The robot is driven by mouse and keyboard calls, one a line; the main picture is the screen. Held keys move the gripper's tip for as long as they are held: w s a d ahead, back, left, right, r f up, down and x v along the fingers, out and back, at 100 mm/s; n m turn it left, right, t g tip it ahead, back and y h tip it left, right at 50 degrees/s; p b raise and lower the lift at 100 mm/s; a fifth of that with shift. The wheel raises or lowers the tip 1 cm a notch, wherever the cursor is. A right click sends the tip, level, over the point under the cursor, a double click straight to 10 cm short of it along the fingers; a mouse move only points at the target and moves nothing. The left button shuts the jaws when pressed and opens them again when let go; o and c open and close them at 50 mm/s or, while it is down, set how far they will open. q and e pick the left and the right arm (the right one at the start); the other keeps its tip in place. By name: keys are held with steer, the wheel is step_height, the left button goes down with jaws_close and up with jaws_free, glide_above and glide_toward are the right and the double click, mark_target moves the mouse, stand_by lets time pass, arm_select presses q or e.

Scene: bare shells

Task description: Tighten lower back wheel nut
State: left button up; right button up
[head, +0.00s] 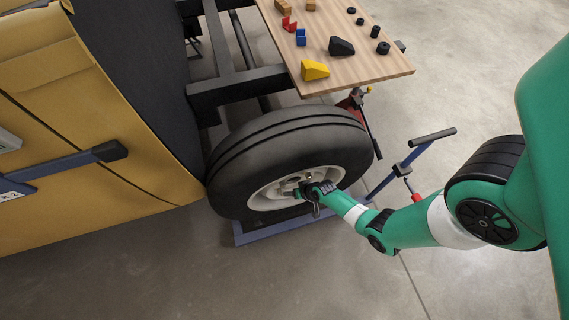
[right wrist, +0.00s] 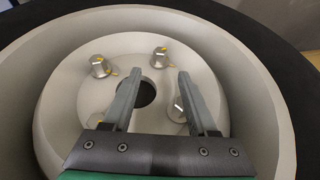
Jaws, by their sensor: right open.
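The back wheel (head: 240,150) is a black tyre on a pale rim (head: 266,200); its rim also shows in the right wrist view (right wrist: 50,75). Its grey hub carries silver nuts with yellow marks: one at upper left (right wrist: 100,66), one at upper right (right wrist: 160,57), one at lower right (right wrist: 177,112) partly behind a finger, and one at lower left (right wrist: 94,148) partly hidden. I cannot tell which is the lower back nut. My right gripper (right wrist: 161,76) is open and empty in front of the hub, fingers either side of the dark centre hole. My left gripper is not in view.
A wooden table (head: 375,65) with blocks and black parts stands behind the wheel. A yellow vehicle body (head: 80,190) is at left, with a dark frame (head: 240,88) behind the tyre. A blue stand with a handle (head: 410,155) is right of the wheel. Floor in front is clear.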

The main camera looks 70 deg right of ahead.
mark_target(282, 192)
steer(key=b+x, duration=0.6)
steer(key=x, duration=0.3)
steer(key=shift+w, duration=0.1)
jaws_close()
